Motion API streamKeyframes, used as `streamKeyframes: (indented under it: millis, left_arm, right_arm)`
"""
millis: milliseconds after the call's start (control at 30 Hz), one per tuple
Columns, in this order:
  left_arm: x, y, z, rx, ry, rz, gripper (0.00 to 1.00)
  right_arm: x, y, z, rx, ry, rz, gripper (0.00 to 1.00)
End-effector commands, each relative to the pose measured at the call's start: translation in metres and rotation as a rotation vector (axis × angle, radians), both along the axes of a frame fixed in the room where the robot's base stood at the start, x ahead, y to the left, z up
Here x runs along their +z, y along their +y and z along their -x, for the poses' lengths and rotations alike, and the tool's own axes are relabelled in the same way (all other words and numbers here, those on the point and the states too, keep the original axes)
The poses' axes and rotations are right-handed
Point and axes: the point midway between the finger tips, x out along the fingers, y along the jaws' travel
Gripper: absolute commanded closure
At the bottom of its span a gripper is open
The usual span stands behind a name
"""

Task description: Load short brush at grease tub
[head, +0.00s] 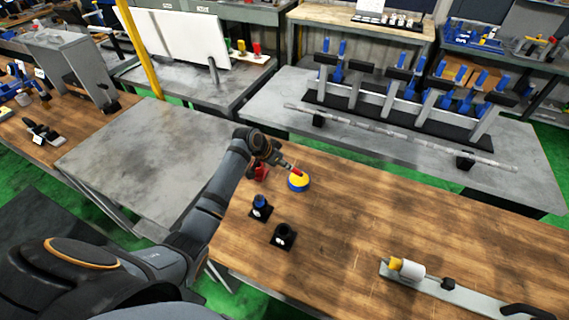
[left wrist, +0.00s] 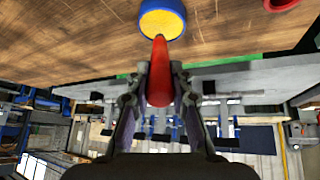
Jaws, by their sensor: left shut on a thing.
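The grease tub (head: 299,183) is a low blue round tub with yellow grease inside, on the wooden bench. It also shows at the top of the left wrist view (left wrist: 162,20). My left gripper (head: 284,167) is just beside and above the tub, shut on the short brush. The brush's red handle (left wrist: 159,75) lies between the fingers and points at the tub. The brush tip overlaps the near edge of the yellow grease; I cannot tell if it touches. The bristles are not clearly visible. My right gripper is not in view.
A red object (head: 261,173) stands left of the tub. A black holder with a blue top (head: 260,207) and an empty-looking black holder (head: 283,237) stand nearer. A long plate with a white and yellow cylinder (head: 407,268) lies at the right. The bench middle is clear.

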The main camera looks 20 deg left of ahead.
Motion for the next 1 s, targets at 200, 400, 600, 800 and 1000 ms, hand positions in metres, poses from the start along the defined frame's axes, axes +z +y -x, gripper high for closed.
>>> streamKeyframes:
  millis: [200, 400, 600, 800, 1000]
  left_arm:
    - [-0.003, 0.0, 0.0, 0.0, 0.0, 0.0, 1.0]
    - [-0.006, 0.0, 0.0, 0.0, 0.0, 0.0, 1.0]
    - [-0.008, 0.0, 0.0, 0.0, 0.0, 0.0, 1.0]
    - [-0.01, 0.0, 0.0, 0.0, 0.0, 0.0, 1.0]
    - [-0.012, 0.0, 0.0, 0.0, 0.0, 0.0, 1.0]
  right_arm:
    - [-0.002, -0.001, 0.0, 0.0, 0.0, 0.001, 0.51]
    - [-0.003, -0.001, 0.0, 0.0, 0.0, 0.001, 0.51]
    - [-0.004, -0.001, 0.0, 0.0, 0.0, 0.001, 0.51]
    - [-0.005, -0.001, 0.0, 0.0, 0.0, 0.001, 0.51]
    - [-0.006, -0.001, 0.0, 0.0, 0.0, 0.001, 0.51]
